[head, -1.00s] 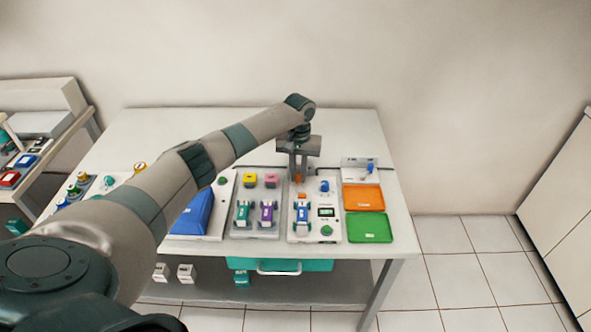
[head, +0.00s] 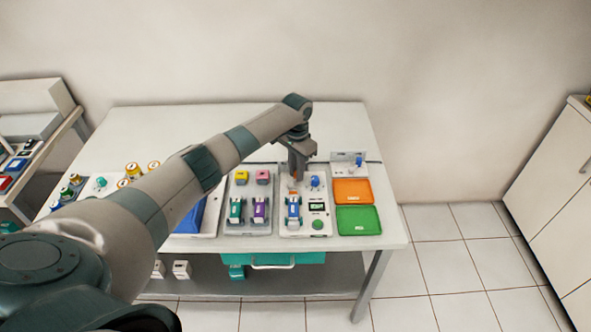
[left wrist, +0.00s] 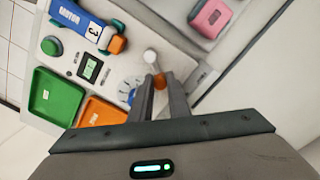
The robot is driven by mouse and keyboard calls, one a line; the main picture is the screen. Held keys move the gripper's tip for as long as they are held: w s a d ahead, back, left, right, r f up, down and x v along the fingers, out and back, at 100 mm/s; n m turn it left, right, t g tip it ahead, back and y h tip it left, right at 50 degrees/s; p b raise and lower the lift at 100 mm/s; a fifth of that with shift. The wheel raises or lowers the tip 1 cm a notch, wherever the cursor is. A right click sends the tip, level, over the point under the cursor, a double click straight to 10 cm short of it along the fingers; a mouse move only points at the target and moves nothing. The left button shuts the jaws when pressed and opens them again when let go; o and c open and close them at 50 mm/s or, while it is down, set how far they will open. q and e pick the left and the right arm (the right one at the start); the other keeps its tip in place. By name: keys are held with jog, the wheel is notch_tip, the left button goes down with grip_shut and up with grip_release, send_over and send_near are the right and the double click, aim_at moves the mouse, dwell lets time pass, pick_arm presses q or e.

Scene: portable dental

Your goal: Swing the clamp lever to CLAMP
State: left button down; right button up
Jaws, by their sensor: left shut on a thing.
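The cartridge station (head: 303,228) stands on the table with a white-and-blue cartridge (head: 293,211), which also shows in the left wrist view (left wrist: 85,24). An orange block (left wrist: 117,45) sits at the cartridge's end. My left gripper (head: 295,180) points down at the station's back edge. In the left wrist view its fingers (left wrist: 160,82) are shut around an orange piece (left wrist: 158,83), which appears to be the clamp lever's grip. A pale round knob (left wrist: 150,57) shows just beyond it. The fingers hide much of the lever, and I cannot read any CLAMP mark. My right gripper is not in view.
A blue dial (left wrist: 130,90) is close beside the fingers, and a small display (left wrist: 89,68) lies farther off. Orange (head: 351,191) and green (head: 358,220) trays stand right of the station. A rack with several cartridges (head: 236,209) is to the left.

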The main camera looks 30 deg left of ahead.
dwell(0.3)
pick_arm(q)
jog(key=c, duration=1.7)
grip_release()
jog(key=shift+o, duration=0.2)
notch_tip(320, 180, up, 18)
jog(key=b, duration=0.4)
jog(key=shift+f, duration=0.25)
